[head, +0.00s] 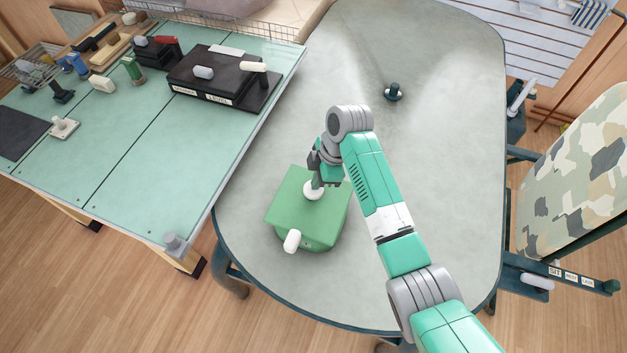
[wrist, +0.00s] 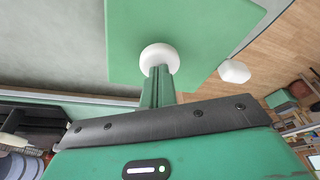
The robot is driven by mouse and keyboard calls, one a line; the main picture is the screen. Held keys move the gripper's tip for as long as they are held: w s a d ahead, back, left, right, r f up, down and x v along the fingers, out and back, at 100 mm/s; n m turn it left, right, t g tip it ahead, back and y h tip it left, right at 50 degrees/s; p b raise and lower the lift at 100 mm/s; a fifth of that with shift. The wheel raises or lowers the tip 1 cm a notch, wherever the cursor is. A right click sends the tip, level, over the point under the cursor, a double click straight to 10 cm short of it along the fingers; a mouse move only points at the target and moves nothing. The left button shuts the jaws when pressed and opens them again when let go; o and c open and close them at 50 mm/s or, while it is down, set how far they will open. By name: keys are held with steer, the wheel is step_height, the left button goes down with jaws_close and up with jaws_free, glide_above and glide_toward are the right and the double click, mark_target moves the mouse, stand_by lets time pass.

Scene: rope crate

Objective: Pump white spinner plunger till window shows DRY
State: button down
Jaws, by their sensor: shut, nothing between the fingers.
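The spinner is a green box (head: 290,212) on the grey table. Its white plunger knob (head: 313,191) stands on the top face. A white handle (head: 292,241) sticks out at its front side. My gripper (head: 317,184) is right above the plunger knob, pointing down, with shut, empty fingers. In the wrist view the fingertips (wrist: 158,72) meet the white knob (wrist: 159,58), at or against its top. The white handle (wrist: 234,71) shows to the right there. The window on the spinner and its text cannot be read in either view.
The grey table (head: 440,150) is mostly clear, with a small dark knob (head: 393,92) at the back. A green bench (head: 130,160) at left holds a black device (head: 215,78) and several small tools. A camouflage-patterned board (head: 585,170) stands at right.

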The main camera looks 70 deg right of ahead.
steer(key=shift+f, duration=0.4)
steer(key=shift+r, duration=0.1)
step_height(320, 180, up, 4)
steer(key=p, duration=0.4)
steer(key=shift+r, duration=0.25)
steer(key=shift+f, duration=0.1)
stand_by(1.5)
